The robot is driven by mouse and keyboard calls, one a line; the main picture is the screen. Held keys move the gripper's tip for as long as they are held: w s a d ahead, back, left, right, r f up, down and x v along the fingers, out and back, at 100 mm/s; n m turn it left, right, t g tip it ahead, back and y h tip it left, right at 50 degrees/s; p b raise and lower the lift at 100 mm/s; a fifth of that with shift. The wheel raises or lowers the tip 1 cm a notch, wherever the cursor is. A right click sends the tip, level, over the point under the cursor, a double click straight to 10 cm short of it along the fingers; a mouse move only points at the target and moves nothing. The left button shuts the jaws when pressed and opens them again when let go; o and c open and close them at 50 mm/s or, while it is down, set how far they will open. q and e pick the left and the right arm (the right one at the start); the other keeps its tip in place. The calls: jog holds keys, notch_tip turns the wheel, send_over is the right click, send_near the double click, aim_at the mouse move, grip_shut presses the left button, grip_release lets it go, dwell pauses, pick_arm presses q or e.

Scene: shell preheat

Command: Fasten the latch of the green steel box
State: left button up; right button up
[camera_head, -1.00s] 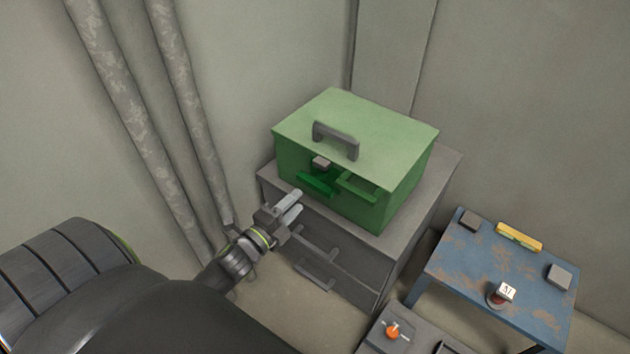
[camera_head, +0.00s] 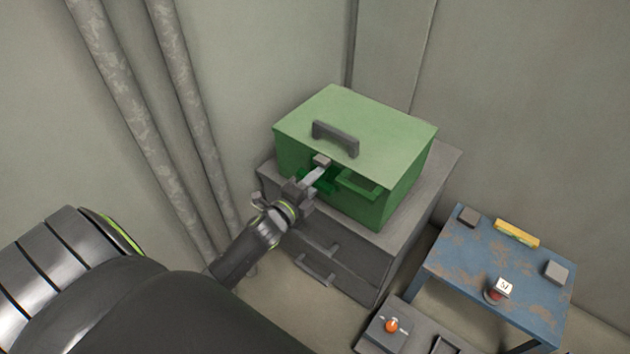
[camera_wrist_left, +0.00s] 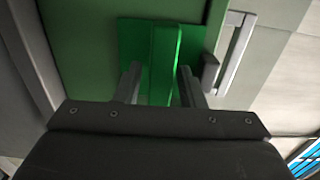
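The green steel box (camera_head: 380,205) stands on a grey drawer cabinet, with a dark carrying handle (camera_head: 335,138) on its lid. On its front are a bright green latch bar, seen in the left wrist view (camera_wrist_left: 165,62), and a small grey block (camera_head: 321,160) near the lid's edge. My left gripper (camera_head: 313,178) is at the box front, partly covering the latch in the head view. In the left wrist view its fingers (camera_wrist_left: 159,88) lie on either side of the bar, with gaps visible; it is open. My right gripper is out of view.
The grey cabinet (camera_head: 345,268) has drawer handles on its front. A worn blue table (camera_head: 525,275) at the right holds a yellow object (camera_head: 517,233) and small items. A low grey panel with an orange knob (camera_head: 391,325) is in front. Pipes (camera_head: 130,130) run down the left wall.

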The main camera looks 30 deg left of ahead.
pick_arm(q)
grip_shut()
